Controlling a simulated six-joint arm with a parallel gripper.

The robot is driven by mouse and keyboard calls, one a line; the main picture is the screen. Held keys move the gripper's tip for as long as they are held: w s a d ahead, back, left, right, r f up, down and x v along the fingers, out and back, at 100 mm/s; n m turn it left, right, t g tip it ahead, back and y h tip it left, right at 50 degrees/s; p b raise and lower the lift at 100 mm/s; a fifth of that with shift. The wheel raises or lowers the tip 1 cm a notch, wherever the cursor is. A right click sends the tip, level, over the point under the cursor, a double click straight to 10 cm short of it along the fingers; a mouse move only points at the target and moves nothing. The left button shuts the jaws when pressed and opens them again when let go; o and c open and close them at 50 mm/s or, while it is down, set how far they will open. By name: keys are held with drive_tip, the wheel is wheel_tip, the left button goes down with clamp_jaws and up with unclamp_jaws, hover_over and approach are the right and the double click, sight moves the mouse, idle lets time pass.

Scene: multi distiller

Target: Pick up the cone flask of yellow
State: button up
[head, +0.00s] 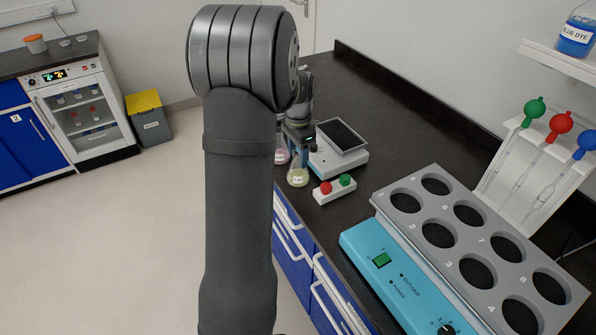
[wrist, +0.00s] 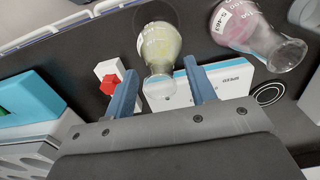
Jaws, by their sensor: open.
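The yellow cone flask (head: 298,177) stands on the black bench top near its front edge, beside the pink flask. In the wrist view the yellow flask (wrist: 160,45) has its neck and mouth toward me, between the lines of my two blue-grey fingers. My gripper (wrist: 161,68) is open, one finger on each side of the neck, with clear gaps showing. In the head view my gripper (head: 298,142) is right above the flask, partly hidden by my arm. The pink flask (wrist: 255,38) lies to the right in the wrist view; in the head view it is partly hidden (head: 281,156).
A white balance (head: 338,160) stands just right of the flask. A small white box (head: 335,192) with red and green buttons is close in front. A blue device with a grey holed rack (head: 408,222) and a pipette stand (head: 500,165) are further right.

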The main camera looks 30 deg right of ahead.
clamp_jaws()
drive_tip(key=shift+r, duration=0.2)
